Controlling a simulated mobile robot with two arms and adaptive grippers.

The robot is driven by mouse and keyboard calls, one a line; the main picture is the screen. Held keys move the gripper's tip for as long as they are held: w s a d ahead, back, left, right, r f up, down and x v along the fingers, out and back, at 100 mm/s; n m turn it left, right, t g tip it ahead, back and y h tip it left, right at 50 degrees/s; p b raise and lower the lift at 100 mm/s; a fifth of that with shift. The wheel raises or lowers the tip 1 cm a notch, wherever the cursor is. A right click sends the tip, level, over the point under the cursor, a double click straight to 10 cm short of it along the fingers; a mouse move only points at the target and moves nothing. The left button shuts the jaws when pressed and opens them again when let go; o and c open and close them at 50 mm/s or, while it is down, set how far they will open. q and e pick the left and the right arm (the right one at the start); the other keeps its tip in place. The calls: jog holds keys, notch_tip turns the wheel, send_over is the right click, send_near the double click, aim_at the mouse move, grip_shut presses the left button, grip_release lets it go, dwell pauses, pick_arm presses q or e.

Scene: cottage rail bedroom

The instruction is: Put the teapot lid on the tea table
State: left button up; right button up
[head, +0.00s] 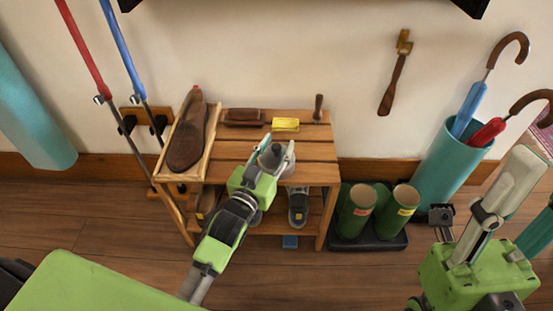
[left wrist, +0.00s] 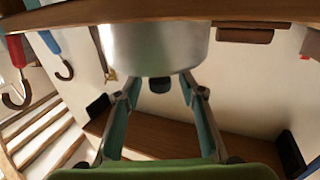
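A round grey metal piece (head: 272,156) with a dark knob is at the front of the slatted wooden bench, partly hidden by my left gripper. It looks like the teapot lid, and shows large as a silver piece (left wrist: 155,45) in the left wrist view, against the wooden top. My left gripper (head: 272,162) reaches over the bench from the front, its fingers apart at either side of the piece. In the left wrist view the fingertips (left wrist: 160,84) flank the knob. Whether they press on the metal I cannot tell. I cannot make out a tea table.
The wooden bench (head: 225,146) carries a tray with a brown shoe (head: 188,140), brushes and a yellow box (head: 285,125); shoes stand below. Green boots (head: 356,212) and a teal umbrella stand (head: 440,170) are to the right. Floor (head: 130,235) is free at front left.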

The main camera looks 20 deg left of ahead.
pick_arm(q)
grip_shut()
jog(key=shift+r, duration=0.15)
